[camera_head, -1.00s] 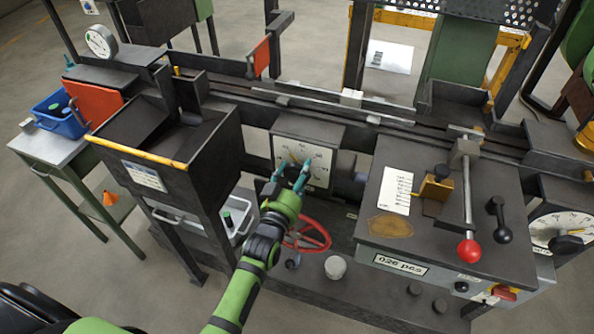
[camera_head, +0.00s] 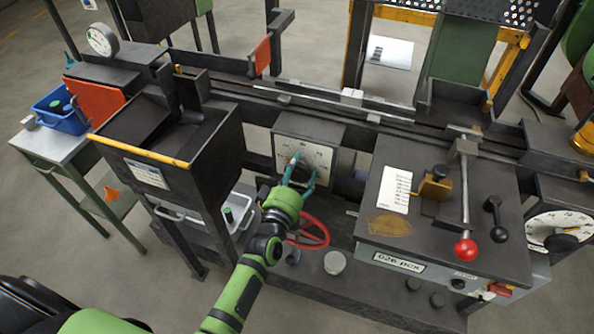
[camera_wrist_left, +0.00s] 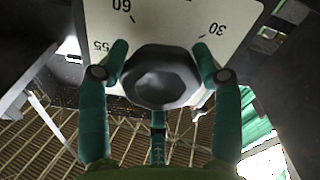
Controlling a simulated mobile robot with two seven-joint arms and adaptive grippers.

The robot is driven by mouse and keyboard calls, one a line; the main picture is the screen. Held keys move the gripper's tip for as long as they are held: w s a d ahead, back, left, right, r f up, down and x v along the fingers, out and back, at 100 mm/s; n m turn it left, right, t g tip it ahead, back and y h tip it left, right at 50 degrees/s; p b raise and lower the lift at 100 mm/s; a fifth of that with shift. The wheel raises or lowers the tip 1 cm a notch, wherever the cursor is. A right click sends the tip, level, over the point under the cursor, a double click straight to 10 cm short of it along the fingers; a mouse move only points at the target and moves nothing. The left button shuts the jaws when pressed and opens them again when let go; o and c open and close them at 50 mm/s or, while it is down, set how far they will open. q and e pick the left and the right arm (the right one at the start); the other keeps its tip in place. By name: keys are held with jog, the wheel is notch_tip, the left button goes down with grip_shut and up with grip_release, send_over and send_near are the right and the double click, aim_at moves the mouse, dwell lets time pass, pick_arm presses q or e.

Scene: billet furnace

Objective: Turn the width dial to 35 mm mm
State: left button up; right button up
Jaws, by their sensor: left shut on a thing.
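The middle dial (camera_head: 322,158) is a pale plate on a dark housing on the machine's front. In the left wrist view its face (camera_wrist_left: 172,22) shows 60, 55 and 30, seen turned over. My left gripper (camera_head: 303,170) reaches the dial from below. Its teal fingers are shut on the dark, many-sided dial knob (camera_wrist_left: 160,78), one finger on each side. The knob's pointer and the mark it stands at are hidden or too small to tell. My right gripper is not in view.
A red handwheel (camera_head: 311,232) is close below my left gripper. A dark hopper (camera_head: 170,140) stands to the left. The console (camera_head: 440,255) with a red-balled lever (camera_head: 466,248) is to the right. Another round dial (camera_head: 556,228) is at the far right.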

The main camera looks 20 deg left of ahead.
pick_arm(q)
jog(key=shift+s+d+f+n, duration=0.2)
jog(key=shift+d+f+n, duration=0.15)
jog(key=shift+f, duration=0.2)
jog(key=o, duration=1.1)
jog(key=shift+o, duration=0.2)
jog(key=shift+w+d, duration=0.1)
jog(key=shift+w, duration=0.1)
jog(key=shift+r, duration=0.1)
jog(key=shift+s+r, duration=0.1)
jog(key=shift+s+a, duration=0.2)
jog(key=s, duration=1.1)
jog(key=shift+s, duration=0.25)
jog(key=shift+a, duration=0.1)
